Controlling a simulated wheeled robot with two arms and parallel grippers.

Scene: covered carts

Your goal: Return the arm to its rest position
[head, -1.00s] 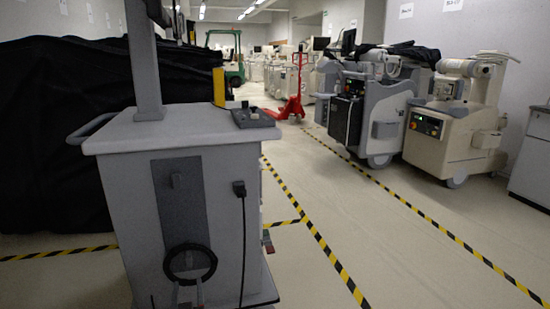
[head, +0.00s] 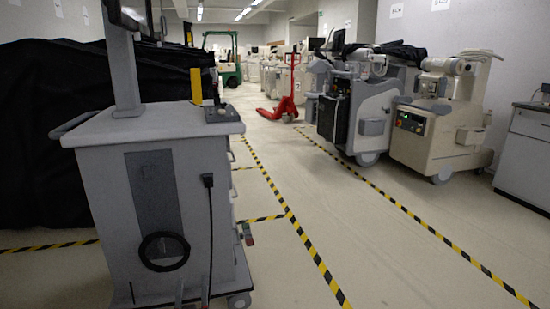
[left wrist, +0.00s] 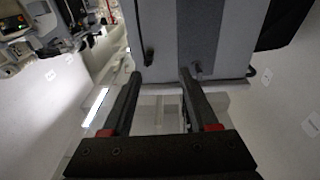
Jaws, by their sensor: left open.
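The grey cart (head: 95,200) stands at the left of the head view. A black ring (head: 164,251) rests against the lower part of its dark grey panel (head: 152,195). My left gripper (head: 192,290) shows only by its fingertips at the bottom edge, below and right of the ring, apart from it. In the left wrist view the two fingers (left wrist: 160,75) are spread, with nothing between them, and the cart's grey side (left wrist: 225,40) is beyond them. The left arm itself is out of the head view. My right gripper is in no view.
A black cable (head: 210,230) hangs from a plug on the cart. A black-covered bulk (head: 40,130) stands behind it. A red pallet jack (head: 285,100), a beige machine (head: 430,140) and a grey cabinet (head: 525,160) stand farther off. The taped floor (head: 370,250) to the right is clear.

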